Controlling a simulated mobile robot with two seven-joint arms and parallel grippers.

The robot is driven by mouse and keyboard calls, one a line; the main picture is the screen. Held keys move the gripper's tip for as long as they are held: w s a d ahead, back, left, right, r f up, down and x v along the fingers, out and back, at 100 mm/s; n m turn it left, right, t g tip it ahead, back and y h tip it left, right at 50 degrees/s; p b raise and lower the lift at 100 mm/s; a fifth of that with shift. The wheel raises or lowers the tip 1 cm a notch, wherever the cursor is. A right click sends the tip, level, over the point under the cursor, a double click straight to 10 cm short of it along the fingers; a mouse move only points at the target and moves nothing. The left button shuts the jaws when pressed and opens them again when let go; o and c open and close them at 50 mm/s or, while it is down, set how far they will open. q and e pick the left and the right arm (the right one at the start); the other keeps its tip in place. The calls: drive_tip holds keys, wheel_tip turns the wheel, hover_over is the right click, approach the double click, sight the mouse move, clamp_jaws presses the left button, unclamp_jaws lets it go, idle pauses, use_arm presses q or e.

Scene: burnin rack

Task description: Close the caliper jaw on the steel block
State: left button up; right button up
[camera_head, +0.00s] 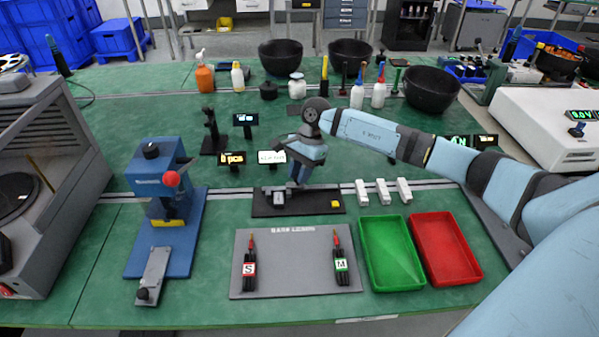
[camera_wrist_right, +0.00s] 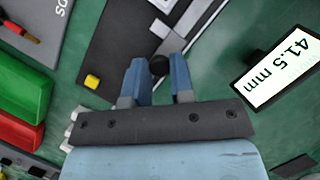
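The caliper lies on a black base plate (camera_head: 328,207) in the middle of the bench. Its pale metal beam and jaw (camera_wrist_right: 172,44) show in the right wrist view, with a dark round knob (camera_wrist_right: 158,65) on the sliding part. A small grey block (camera_head: 279,198), apparently the steel block, sits at the plate's left side. My right gripper (camera_head: 299,178) is low over the plate; in the wrist view its blue fingers (camera_wrist_right: 159,72) stand on both sides of the knob, seemingly touching it. A display (camera_wrist_right: 278,72) reads 41.5 mm. The contact between jaw and block is not clear. My left gripper is out of view.
Green (camera_head: 365,245) and red (camera_head: 483,274) trays and a grey board (camera_head: 297,287) are in front. A blue press (camera_head: 160,188) stands left. Small displays are close behind the gripper.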

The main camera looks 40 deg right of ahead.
drive_tip(key=shift+w+a+f+b, duration=0.1)
drive_tip(key=shift+w+a+b, duration=0.45)
drive_tip(key=shift+b, duration=0.25)
drive_tip(key=shift+s+a, duration=0.1)
drive_tip(key=o, duration=0.7)
drive_tip(key=shift+o, duration=0.2)
drive_tip(key=shift+r, duration=0.2)
drive_tip(key=v, duration=1.3)
drive_tip(key=shift+r, duration=0.35)
drive_tip(key=shift+c, duration=0.2)
